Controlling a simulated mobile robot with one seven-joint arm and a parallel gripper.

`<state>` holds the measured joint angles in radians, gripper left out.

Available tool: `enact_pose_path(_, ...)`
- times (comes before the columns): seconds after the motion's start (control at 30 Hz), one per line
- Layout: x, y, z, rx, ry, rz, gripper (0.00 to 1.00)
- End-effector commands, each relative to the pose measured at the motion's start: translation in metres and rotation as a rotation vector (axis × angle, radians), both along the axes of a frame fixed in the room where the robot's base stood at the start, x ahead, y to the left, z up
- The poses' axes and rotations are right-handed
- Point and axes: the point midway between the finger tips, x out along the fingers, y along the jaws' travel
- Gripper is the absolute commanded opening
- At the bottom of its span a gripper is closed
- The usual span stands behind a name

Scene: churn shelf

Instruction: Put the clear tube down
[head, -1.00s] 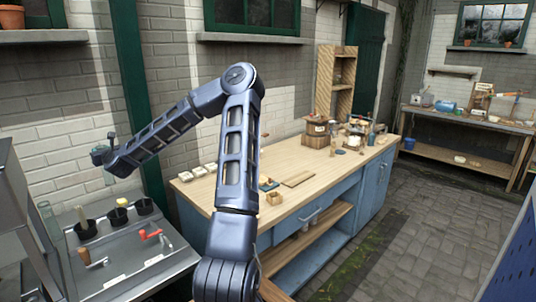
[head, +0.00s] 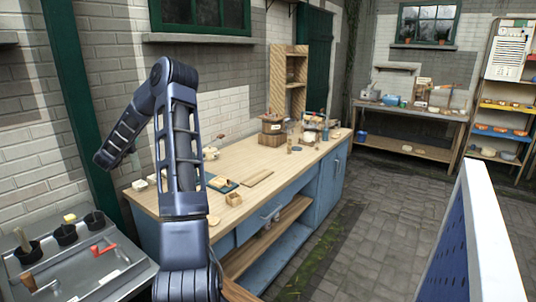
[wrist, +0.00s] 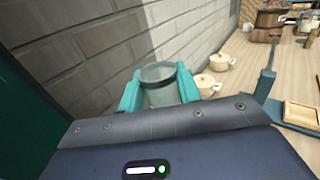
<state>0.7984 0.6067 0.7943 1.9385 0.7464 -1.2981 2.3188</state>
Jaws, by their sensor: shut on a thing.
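The clear tube (wrist: 163,93) is a greenish, see-through cylinder with a round rim, between the teal fingers of my gripper (wrist: 160,72) in the wrist view. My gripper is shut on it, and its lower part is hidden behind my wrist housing. Whether the tube touches anything below cannot be seen.
Small lidded pots (wrist: 219,62) stand along the bench's wall side. A teal tray (wrist: 300,128) with a wooden piece lies to the right. A wooden churn (head: 272,129) stands farther back. A grey metal tray (head: 78,268) with black cups is at left. The bench front has clear room.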

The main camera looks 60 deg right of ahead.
Motion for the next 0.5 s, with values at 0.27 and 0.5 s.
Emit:
enact_pose_path(0.27, -0.010, -0.066, 0.040, -0.001, -0.016, -0.237, 0.00)
enact_pose_path(0.5, -0.015, -0.078, 0.048, 0.004, -0.019, -0.285, 0.00)
